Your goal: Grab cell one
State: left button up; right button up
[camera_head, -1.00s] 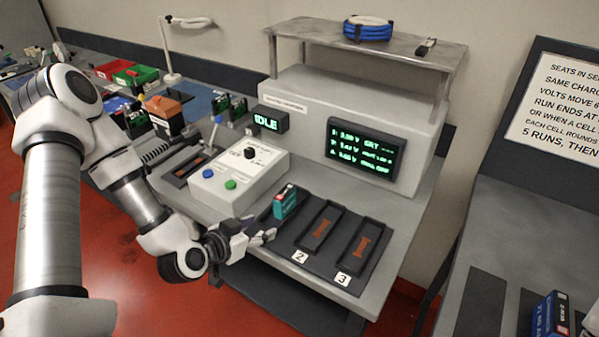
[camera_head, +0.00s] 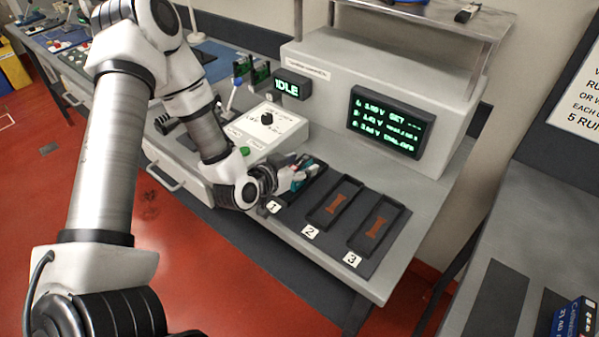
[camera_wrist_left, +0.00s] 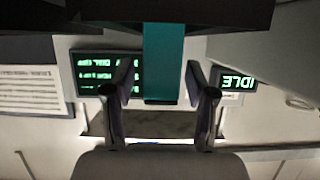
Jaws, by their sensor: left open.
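Cell one is a teal block (camera_head: 307,171) in the slot labelled 1 (camera_head: 273,207) on the black tray, partly hidden behind my left gripper (camera_head: 296,178). In the left wrist view, which is upside down, the teal cell (camera_wrist_left: 161,62) stands between the two spread fingers of my left gripper (camera_wrist_left: 160,78). A gap shows on both sides of the cell, so the fingers look apart from it. My left gripper is open and close around it. My right gripper is not in view.
Slots 2 (camera_head: 335,204) and 3 (camera_head: 379,226) beside it hold no cell. A control box (camera_head: 266,127) stands left of the tray. The screen housing (camera_head: 345,70) rises behind. A blue pack (camera_head: 577,318) lies on the right-hand bench.

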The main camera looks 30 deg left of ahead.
pick_arm(q)
jog(key=c, duration=0.4)
jog(key=shift+w+f, duration=0.1)
grip_shut()
